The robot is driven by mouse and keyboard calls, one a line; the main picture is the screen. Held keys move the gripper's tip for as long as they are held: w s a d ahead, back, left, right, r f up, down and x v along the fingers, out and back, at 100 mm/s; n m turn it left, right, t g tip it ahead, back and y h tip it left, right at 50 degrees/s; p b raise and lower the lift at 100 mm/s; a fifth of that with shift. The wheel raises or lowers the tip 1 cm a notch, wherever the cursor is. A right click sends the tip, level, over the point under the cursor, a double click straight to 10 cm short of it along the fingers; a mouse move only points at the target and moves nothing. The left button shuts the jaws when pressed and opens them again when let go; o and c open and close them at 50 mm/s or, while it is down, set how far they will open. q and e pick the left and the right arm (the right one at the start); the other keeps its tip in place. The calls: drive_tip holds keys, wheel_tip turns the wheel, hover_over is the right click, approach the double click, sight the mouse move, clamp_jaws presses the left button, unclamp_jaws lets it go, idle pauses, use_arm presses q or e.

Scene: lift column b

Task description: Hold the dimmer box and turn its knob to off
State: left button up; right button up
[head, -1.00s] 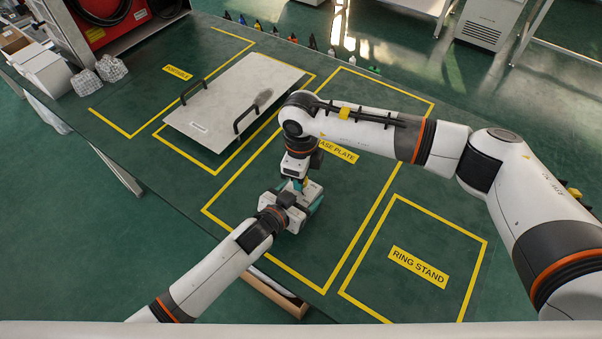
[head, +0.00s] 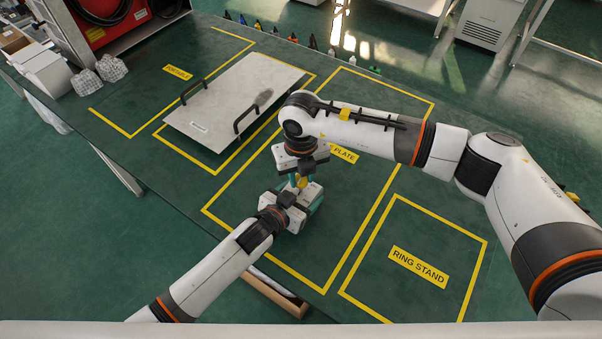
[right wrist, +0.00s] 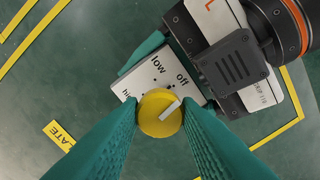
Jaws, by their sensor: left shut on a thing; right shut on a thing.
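The dimmer box (head: 307,192) is a small pale box above the bench, mostly hidden by my grippers in the head view. In the right wrist view its light face (right wrist: 139,82) shows "low", "off" and a partly covered "hi". My left gripper (head: 296,206) is shut on the box from the lower left. My right gripper (head: 302,183) comes from above, its teal fingers shut on the yellow knob (right wrist: 159,118) from both sides. The knob's pale pointer slants up and right, on the side of "off"; I cannot tell whether it lines up exactly.
A grey plate with two black handles (head: 235,100) lies on the green bench, up and left of the box. Yellow-taped areas mark the bench, and the "RING STAND" area (head: 418,268) is empty. Small coloured items (head: 293,38) line the far edge.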

use_arm(q)
drive_tip(key=shift+f, duration=0.1)
use_arm(e)
drive_tip(key=shift+m, duration=0.8)
drive_tip(key=shift+w, duration=0.1)
drive_tip(key=o, duration=1)
drive_tip(key=shift+r, duration=0.15)
wheel_tip(320, 180, up, 12)
drive_tip(key=shift+f, duration=0.1)
use_arm(q)
drive_tip(key=o, duration=1.2)
drive_tip(key=shift+c, duration=0.2)
